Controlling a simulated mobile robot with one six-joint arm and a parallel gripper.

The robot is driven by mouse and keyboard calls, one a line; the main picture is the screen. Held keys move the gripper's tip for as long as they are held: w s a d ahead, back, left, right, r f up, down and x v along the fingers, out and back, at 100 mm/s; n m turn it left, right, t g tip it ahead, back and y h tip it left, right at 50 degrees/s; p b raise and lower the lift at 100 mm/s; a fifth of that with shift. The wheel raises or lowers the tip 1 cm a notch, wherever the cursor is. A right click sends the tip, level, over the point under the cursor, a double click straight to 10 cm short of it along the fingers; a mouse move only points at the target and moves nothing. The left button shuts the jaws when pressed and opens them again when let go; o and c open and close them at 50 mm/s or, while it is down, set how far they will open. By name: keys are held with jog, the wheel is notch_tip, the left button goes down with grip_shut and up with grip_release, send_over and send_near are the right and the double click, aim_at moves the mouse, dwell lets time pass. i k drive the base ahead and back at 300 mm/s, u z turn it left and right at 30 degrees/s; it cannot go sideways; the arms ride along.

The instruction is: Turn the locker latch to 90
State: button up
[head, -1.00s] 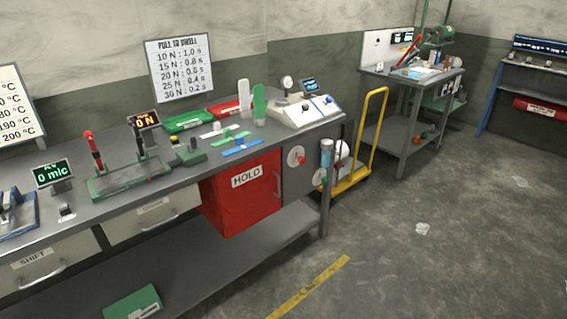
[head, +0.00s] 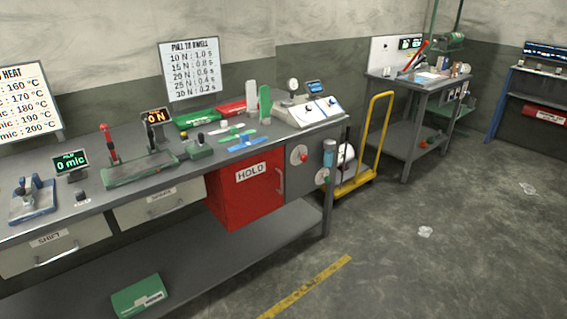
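A red locker (head: 236,198) marked HOLD hangs under the right part of the grey workbench. Its door looks shut, with an upright handle (head: 281,181) near the right edge. On the grey panel just right of it is a round pale dial with a red centre (head: 299,155). A second, smaller round fitting (head: 322,177) sits lower right on the panel. I cannot tell which of these is the latch, or read its angle. My gripper is not in view.
The workbench top (head: 88,197) carries a green press, trays, strips and a white console (head: 307,111). A yellow trolley (head: 352,183) stands right of the bench. A second table (head: 405,85) is behind it. The floor in front and to the right is mostly clear.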

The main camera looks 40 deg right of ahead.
aim_at(304, 158)
jog(key=u, duration=1.05)
jog(key=k, duration=1.35)
jog(key=z, duration=0.55)
jog(key=i, duration=1.4)
